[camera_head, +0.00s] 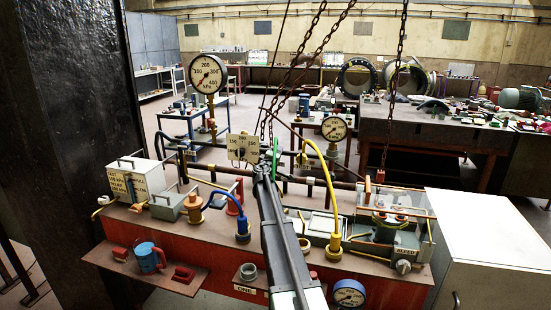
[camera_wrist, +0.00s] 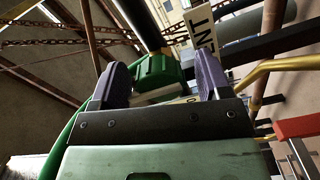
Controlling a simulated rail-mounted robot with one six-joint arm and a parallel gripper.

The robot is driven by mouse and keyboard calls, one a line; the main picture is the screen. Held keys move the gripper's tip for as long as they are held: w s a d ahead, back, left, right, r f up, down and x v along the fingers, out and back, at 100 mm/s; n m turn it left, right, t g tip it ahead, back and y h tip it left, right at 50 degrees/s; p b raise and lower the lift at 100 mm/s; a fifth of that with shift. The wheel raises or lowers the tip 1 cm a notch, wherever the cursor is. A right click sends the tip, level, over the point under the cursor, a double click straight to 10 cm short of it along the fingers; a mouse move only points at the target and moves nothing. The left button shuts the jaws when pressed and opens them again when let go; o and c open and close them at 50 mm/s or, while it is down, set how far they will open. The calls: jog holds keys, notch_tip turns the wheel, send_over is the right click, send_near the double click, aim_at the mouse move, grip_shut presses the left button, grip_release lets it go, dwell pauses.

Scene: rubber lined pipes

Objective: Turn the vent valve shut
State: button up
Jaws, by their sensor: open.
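In the wrist view, my gripper (camera_wrist: 160,90) has its two purple fingers spread apart. A green block (camera_wrist: 158,75), seemingly the vent valve's handle, shows in the gap between and beyond the fingertips. I cannot tell whether either finger touches it. A pale label ending in "NT" (camera_wrist: 202,32) hangs just beyond the right finger. In the head view, my arm reaches up from the bottom, and its end (camera_head: 262,168) is at the pipe behind the red bench. A thin green part (camera_head: 275,155) stands upright there. The valve body is mostly hidden.
Rusty chains (camera_head: 300,50) hang around the arm's end. A yellow hose (camera_head: 330,205) stands close on the right and a blue hose (camera_head: 242,222) on the left. Gauges (camera_head: 208,74) rise behind. The red bench (camera_head: 330,278) carries several fittings. A white cabinet (camera_head: 490,230) stands at right.

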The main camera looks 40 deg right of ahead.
jog(key=v, duration=1)
jog(key=shift+s+a, duration=0.2)
jog(key=shift+a, duration=0.15)
jog(key=s+a+f+m+g+y, duration=0.1)
jog(key=s+a+f+g+y, duration=0.2)
jog(key=s+a, duration=0.7)
jog(key=s+a+f+m+g+y, duration=0.1)
jog(key=s+a+f+g+y, duration=0.3)
jog(key=a, duration=1.4)
jog(key=s+a+f+m+g+y, duration=0.2)
jog(key=s+a+f+g+y, duration=0.1)
jog(key=s+a+f+y, duration=0.4)
jog(key=s+a+f, duration=0.3)
jog(key=s+a, duration=0.4)
jog(key=s, duration=0.2)
jog(key=shift+s+g+y, duration=0.2)
jog(key=shift+g+y, duration=0.1)
